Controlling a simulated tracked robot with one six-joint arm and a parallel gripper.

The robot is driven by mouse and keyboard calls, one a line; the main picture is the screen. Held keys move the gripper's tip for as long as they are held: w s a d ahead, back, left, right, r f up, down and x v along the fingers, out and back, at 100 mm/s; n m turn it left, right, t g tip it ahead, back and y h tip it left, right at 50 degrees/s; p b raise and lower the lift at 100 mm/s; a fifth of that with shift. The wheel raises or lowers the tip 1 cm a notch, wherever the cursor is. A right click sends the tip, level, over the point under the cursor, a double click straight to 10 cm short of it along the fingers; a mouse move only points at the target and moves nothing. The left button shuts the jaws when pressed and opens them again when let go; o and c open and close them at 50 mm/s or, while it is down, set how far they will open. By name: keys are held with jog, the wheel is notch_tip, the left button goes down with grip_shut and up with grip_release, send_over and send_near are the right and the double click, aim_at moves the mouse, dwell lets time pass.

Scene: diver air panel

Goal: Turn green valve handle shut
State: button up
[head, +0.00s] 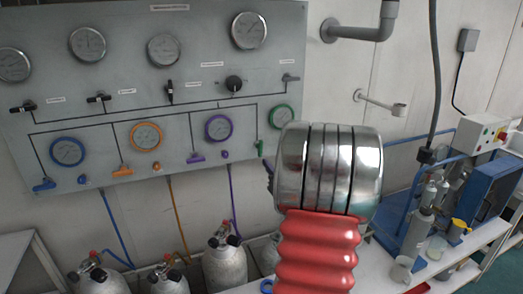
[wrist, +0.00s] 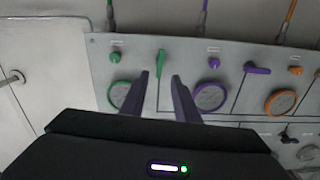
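The green valve handle (head: 260,148) is at the lower right of the grey panel, left of the green-rimmed gauge (head: 282,117). It points up and down, in line with its pipe. In the wrist view, where the panel appears upside down, the green handle (wrist: 161,62) shows just beyond and between the fingertips of my gripper (wrist: 161,77). The two dark fingers are apart with nothing between them; I cannot tell whether they touch the handle. In the head view my arm hides most of the gripper.
A small green knob (wrist: 115,57) is close by. Gas cylinders (head: 224,262) stand below the panel. A bench (head: 455,262) with bottles is at right.

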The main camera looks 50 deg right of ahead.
aim_at(261, 150)
jog(key=x, duration=1.2)
jog(key=shift+c, duration=0.4)
grip_shut()
